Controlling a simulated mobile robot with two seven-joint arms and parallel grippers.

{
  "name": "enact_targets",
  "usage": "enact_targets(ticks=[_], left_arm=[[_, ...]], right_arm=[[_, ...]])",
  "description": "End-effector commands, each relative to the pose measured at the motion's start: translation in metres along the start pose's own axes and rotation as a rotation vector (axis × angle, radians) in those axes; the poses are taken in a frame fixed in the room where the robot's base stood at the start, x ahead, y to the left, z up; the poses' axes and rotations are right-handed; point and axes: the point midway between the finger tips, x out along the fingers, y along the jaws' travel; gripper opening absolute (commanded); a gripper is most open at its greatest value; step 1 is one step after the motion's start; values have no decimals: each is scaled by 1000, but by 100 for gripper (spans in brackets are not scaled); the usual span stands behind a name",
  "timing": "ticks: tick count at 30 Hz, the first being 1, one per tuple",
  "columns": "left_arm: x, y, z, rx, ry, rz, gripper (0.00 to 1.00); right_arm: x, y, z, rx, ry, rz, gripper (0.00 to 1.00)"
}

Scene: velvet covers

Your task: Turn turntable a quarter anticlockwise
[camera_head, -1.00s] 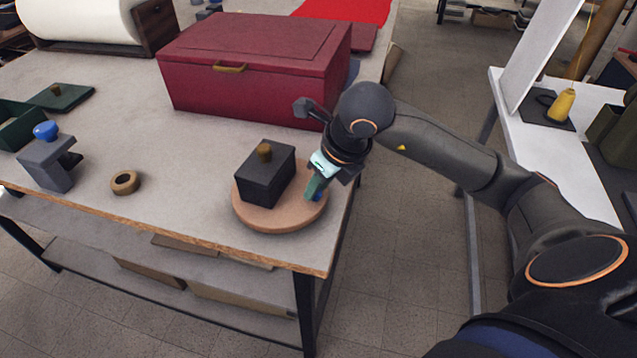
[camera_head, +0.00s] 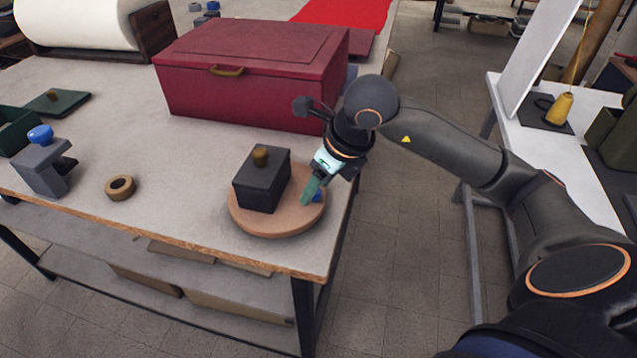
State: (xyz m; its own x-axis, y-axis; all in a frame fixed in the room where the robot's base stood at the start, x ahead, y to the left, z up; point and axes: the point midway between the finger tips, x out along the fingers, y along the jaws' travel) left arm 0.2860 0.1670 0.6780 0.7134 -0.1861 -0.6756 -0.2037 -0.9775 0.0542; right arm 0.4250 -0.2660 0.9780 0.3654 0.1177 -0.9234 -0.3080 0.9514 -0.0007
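The turntable (camera_head: 272,226) is a round, light wooden disc near the table's front right corner. A dark box (camera_head: 262,184) with a brass knob (camera_head: 261,156) stands on it, left of its middle. A small blue piece (camera_head: 318,196) shows at the turntable's right edge. My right gripper (camera_head: 309,194) points down at that right edge, beside the blue piece. Its green fingers overlap in this view, so I cannot tell whether they are open or shut, or whether they touch the blue piece. My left gripper is not in view.
A large red chest (camera_head: 250,75) stands behind the turntable, close to my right arm. A tape ring (camera_head: 120,187) and a grey clamp-like block with a blue knob (camera_head: 41,132) lie to the left. The tabletop between ring and turntable is clear.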

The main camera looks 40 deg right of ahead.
Motion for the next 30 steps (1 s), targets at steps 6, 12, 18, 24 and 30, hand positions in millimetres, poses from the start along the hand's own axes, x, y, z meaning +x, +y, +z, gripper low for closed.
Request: enact_targets(ticks=[6, 12, 18, 24, 30], left_arm=[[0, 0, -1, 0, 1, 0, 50], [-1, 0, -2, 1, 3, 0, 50], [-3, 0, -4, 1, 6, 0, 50], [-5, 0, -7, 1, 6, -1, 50], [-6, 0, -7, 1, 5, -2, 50]], right_arm=[[-2, 0, 0, -1, 0, 1, 59], [-27, -1, 1, -1, -4, -3, 59], [-73, -1, 2, -1, -7, -3, 59], [-109, 0, 1, 0, -4, -2, 59], [-124, 0, 0, 0, 0, 0, 59]])
